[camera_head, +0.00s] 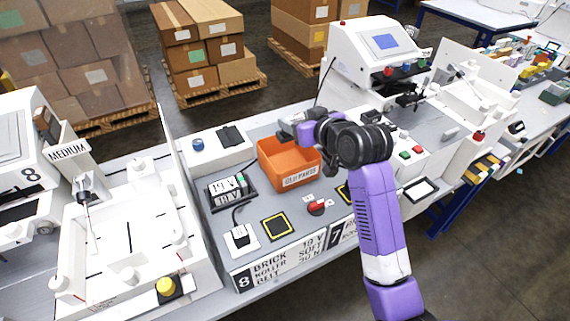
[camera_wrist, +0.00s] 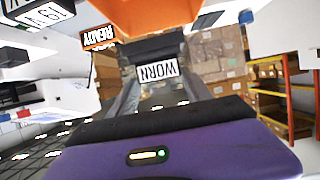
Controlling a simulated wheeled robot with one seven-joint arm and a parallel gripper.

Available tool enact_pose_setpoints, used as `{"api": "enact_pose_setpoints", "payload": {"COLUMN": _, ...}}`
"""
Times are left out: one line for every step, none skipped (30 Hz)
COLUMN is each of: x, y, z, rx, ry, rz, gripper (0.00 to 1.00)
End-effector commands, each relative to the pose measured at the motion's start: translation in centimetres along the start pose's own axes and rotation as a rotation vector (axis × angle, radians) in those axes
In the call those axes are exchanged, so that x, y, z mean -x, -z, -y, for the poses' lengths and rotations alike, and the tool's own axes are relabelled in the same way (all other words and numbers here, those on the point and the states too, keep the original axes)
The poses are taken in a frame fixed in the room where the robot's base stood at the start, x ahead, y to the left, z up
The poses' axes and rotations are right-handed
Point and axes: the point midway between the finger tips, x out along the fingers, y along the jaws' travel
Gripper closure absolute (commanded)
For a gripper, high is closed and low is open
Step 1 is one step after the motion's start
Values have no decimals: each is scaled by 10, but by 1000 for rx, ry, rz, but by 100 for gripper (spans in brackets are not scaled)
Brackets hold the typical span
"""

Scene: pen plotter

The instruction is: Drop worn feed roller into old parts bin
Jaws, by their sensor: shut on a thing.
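The orange old parts bin (camera_head: 300,182) stands open on the grey bench and bears a white label. My gripper (camera_head: 286,135) reaches left over the bin's far rim, with the purple arm coming from the right. In the wrist view, my gripper (camera_wrist: 158,85) has its two grey fingers shut on the worn feed roller (camera_wrist: 158,52), a dark piece with a white "WORN" label. The roller is hard to make out in the head view. An orange surface (camera_wrist: 158,12) crosses the top of the wrist view close by. The bin's inside is partly visible and its floor is shaded.
A black tray (camera_head: 228,190) with white-labelled pieces is left of the bin. A red knob (camera_head: 317,207) and a yellow-edged black pad (camera_head: 275,227) lie in front. White machines flank the bench. Stacked boxes stand behind.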

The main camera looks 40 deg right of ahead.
Motion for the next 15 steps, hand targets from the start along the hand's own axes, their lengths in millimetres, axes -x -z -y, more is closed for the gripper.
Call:
{"api": "enact_pose_setpoints", "payload": {"x": 0, "y": 1, "z": 0, "rx": 0, "ry": 0, "rz": -1, "gripper": 86}}
{"api": "enact_pose_setpoints", "payload": {"x": 0, "y": 1, "z": 0, "rx": 0, "ry": 0, "rz": -1, "gripper": 86}}
{"api": "enact_pose_setpoints", "payload": {"x": 0, "y": 1, "z": 0, "rx": 0, "ry": 0, "rz": -1, "gripper": 38}}
{"api": "enact_pose_setpoints", "payload": {"x": 0, "y": 1, "z": 0, "rx": 0, "ry": 0, "rz": -1, "gripper": 33}}
{"api": "enact_pose_setpoints", "payload": {"x": 0, "y": 1, "z": 0, "rx": 0, "ry": 0, "rz": -1, "gripper": 27}}
{"api": "enact_pose_setpoints", "payload": {"x": 0, "y": 1, "z": 0, "rx": 0, "ry": 0, "rz": -1, "gripper": 19}}
{"api": "enact_pose_setpoints", "payload": {"x": 0, "y": 1, "z": 0, "rx": 0, "ry": 0, "rz": -1, "gripper": 17}}
{"api": "enact_pose_setpoints", "payload": {"x": 0, "y": 1, "z": 0, "rx": 0, "ry": 0, "rz": -1, "gripper": 17}}
{"api": "enact_pose_setpoints", "payload": {"x": 0, "y": 1, "z": 0, "rx": 0, "ry": 0, "rz": -1, "gripper": 17}}
{"api": "enact_pose_setpoints", "payload": {"x": 0, "y": 1, "z": 0, "rx": 0, "ry": 0, "rz": -1, "gripper": 17}}
{"api": "enact_pose_setpoints", "payload": {"x": 0, "y": 1, "z": 0, "rx": 0, "ry": 0, "rz": -1, "gripper": 17}}
{"api": "enact_pose_setpoints", "payload": {"x": 0, "y": 1, "z": 0, "rx": 0, "ry": 0, "rz": -1, "gripper": 17}}
{"api": "enact_pose_setpoints", "payload": {"x": 0, "y": 1, "z": 0, "rx": 0, "ry": 0, "rz": 0, "gripper": 17}}
{"api": "enact_pose_setpoints", "payload": {"x": 0, "y": 0, "z": 0, "rx": 0, "ry": 0, "rz": 1, "gripper": 17}}
{"api": "enact_pose_setpoints", "payload": {"x": 0, "y": 0, "z": 0, "rx": 0, "ry": 0, "rz": 0, "gripper": 17}}
